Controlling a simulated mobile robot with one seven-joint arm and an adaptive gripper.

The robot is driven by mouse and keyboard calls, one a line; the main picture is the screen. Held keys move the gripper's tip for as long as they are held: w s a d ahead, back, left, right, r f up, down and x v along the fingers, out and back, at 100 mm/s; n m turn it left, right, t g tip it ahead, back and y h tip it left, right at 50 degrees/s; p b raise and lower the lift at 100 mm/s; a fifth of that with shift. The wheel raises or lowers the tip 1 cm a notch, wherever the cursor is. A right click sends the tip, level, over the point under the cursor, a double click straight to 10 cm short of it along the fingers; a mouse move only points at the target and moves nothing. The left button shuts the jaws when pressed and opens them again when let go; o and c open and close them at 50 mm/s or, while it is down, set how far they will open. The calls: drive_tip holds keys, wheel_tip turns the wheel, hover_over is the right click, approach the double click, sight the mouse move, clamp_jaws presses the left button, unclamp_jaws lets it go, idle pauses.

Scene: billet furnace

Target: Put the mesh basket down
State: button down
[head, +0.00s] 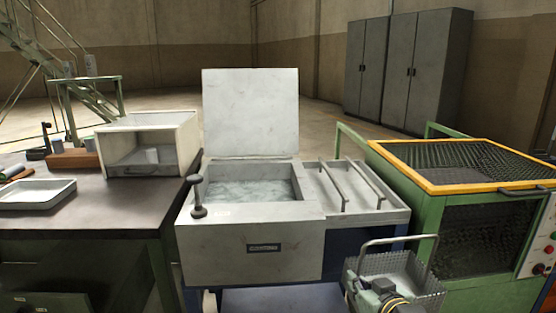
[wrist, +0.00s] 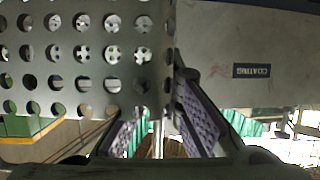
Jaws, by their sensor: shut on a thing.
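The mesh basket (head: 418,272) is a grey perforated box with a tall loop handle, at the lower right of the head view. Its perforated wall (wrist: 85,60) fills the upper left of the wrist view. My gripper (head: 383,288) is at the basket's near side and shut on it; the fingers (wrist: 160,125) show below the wall in the wrist view. The exact gripped part is hard to make out. The basket is in front of the coating tank (head: 250,245) and the green machine (head: 480,240), below the level of the tank's top. Its underside is hidden.
The tank's lid (head: 250,110) stands open over liquid (head: 250,190). Right of the bath is a shallow drain tray (head: 388,217) with two raised rails, empty. A bench (head: 100,215) at left holds a white box (head: 185,135) and a pan (head: 38,205).

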drive_tip(key=w+a+f, duration=0.1)
drive_tip(key=a+f, duration=0.5)
drive_tip(key=f, duration=0.3)
drive_tip(key=a+f+n+y, duration=0.1)
drive_tip(key=a+f, duration=0.5)
drive_tip(key=f, duration=0.3)
drive_tip(key=w+a+f, duration=0.1)
drive_tip(key=a+f, duration=0.5)
drive_tip(key=f, duration=0.3)
wheel_tip(320, 180, down, 12)
drive_tip(key=w+m+h, duration=0.2)
drive_tip(key=m+h, duration=0.1)
drive_tip(key=shift+w+r+h, duration=0.2)
drive_tip(key=shift+r+h, duration=0.05)
drive_tip(key=shift+h, duration=0.05)
drive_tip(key=shift+d, duration=0.2)
drive_tip(key=shift+a, duration=0.1)
